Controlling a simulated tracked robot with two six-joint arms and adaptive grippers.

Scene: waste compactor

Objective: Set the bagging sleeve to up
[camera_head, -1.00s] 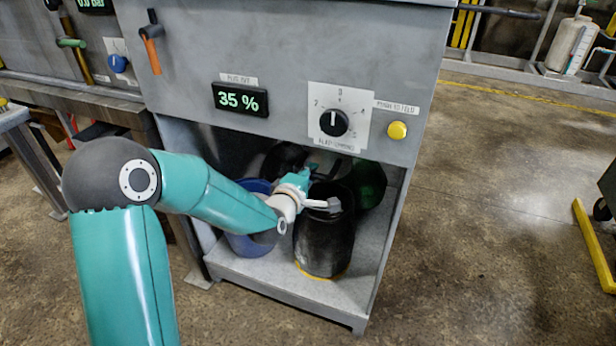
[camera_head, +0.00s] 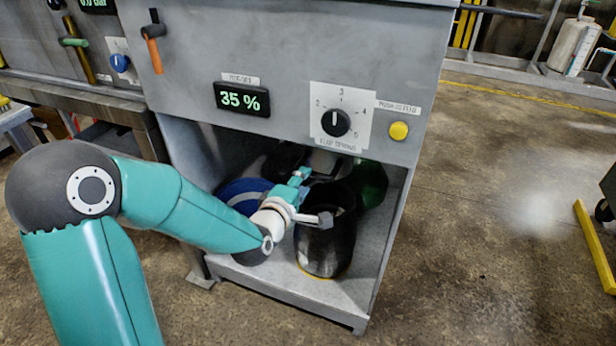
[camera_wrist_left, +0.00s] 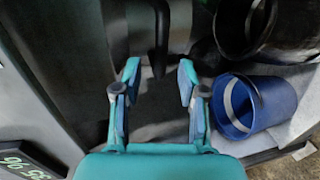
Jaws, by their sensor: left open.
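My left gripper (camera_head: 303,177) is inside the open lower bay of the grey machine, above and behind the black bin's near rim. In the left wrist view its two fingers (camera_wrist_left: 159,78) are apart with nothing between them. Just beyond the fingertips, a dark bar-like handle (camera_wrist_left: 160,38) stands in front of a grey rounded body (camera_wrist_left: 128,28), which looks like the bagging sleeve. The handle appears apart from the fingers. In the head view a pale grey part (camera_head: 322,162) shows under the front panel, mostly hidden. My right gripper is not in view.
A black bin (camera_head: 326,245) and a blue bin (camera_head: 240,190) stand in the bay, with a green container (camera_head: 371,185) behind. The panel above carries a 35 % display (camera_head: 242,98), a rotary knob (camera_head: 336,122), a yellow button (camera_head: 398,131) and an orange-handled lever (camera_head: 155,50).

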